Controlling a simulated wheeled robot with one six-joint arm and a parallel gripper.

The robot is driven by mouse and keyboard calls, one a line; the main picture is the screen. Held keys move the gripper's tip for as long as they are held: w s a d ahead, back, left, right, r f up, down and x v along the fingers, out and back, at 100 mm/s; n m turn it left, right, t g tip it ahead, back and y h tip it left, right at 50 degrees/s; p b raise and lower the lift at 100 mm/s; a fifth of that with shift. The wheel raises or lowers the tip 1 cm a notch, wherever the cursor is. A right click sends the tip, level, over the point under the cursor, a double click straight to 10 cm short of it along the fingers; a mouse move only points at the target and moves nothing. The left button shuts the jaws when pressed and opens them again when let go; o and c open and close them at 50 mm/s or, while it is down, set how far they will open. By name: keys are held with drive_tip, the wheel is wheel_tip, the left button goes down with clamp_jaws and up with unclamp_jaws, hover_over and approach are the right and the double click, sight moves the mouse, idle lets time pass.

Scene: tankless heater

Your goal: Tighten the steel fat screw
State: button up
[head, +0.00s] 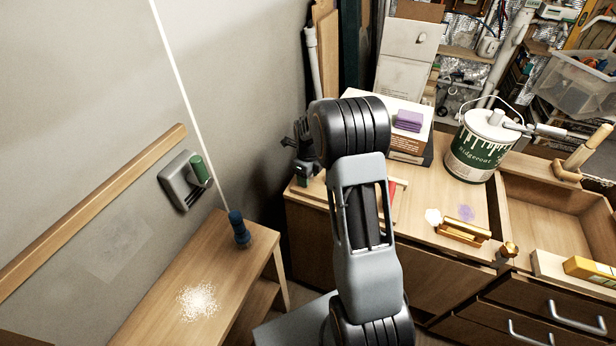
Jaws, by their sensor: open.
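I cannot pick out a steel fat screw in the head view. My arm stands upright in the middle of the picture and hides part of the workbench. A dark pronged shape just left of my arm's upper joint appears to be my gripper (300,130); it is small and partly hidden, and I see nothing held between its prongs. A grey bracket with a green cylinder (198,171) is on the wall at the left. A blue knobbed piece (239,229) stands upright on the small wooden bench, apart from my gripper.
The small bench (232,262) has white powder (197,301) on it. On the workbench at the right are a paint can (470,155), a purple block (408,120) on a box, and a brass-coloured tool (463,232). A wooden rail (90,212) runs along the wall.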

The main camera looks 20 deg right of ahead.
idle(0.3)
drive_tip(key=n, duration=0.6)
drive_tip(key=shift+c, duration=0.3)
drive_tip(key=c, duration=0.8)
drive_tip(key=m, duration=0.5)
drive_tip(key=shift+m, duration=0.4)
drive_tip(key=shift+c, duration=0.2)
drive_tip(key=shift+m, duration=1.2)
drive_tip(key=m, duration=0.4)
